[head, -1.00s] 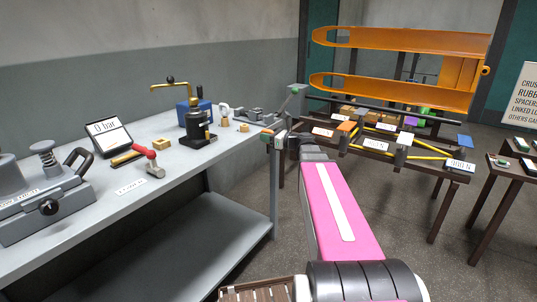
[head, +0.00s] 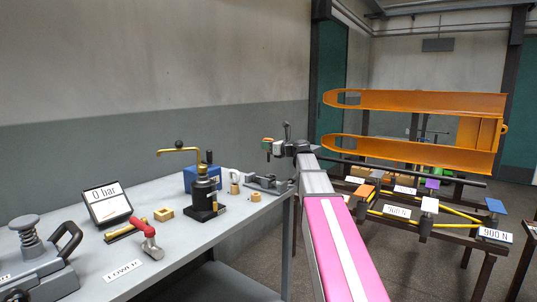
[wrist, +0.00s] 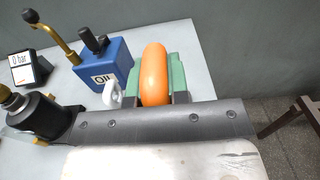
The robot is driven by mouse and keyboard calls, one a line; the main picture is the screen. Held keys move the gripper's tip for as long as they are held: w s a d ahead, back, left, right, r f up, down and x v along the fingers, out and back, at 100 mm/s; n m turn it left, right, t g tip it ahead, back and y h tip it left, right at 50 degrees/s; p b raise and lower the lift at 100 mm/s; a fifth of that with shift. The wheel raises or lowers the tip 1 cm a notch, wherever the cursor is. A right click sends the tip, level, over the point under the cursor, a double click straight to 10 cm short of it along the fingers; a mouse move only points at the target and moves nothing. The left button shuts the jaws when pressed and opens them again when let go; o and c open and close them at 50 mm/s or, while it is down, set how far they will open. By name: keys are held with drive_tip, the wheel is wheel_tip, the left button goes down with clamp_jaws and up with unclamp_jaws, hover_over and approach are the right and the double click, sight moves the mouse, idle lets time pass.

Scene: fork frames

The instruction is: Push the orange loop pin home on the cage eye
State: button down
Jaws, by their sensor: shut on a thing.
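My gripper (head: 274,147) is raised above the far right end of the bench in the head view. It is shut on the orange loop pin (wrist: 155,75), which stands up as a thick rounded orange shape in the wrist view. The pin also shows as a small orange patch at the gripper in the head view (head: 267,140). A green block (wrist: 180,75) sits right behind the pin; I cannot tell whether it belongs to the gripper. The pin's lower end is hidden by the gripper body. I cannot make out the cage eye for certain.
The grey bench (head: 180,240) carries a blue oil box (head: 201,178), a black pump (head: 204,195), a white shackle-like piece (wrist: 115,95), a grey fixture (head: 266,183) and a gauge sign (head: 107,203). Orange fork frames (head: 415,98) stand right, above a dark rack (head: 440,226).

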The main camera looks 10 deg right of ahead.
drive_tip(key=shift+f, duration=0.1)
idle(0.3)
drive_tip(key=shift+f, duration=2.4)
drive_tip(key=shift+f, duration=2.95)
drive_tip(key=c, duration=1)
unclamp_jaws()
drive_tip(key=shift+c, duration=0.2)
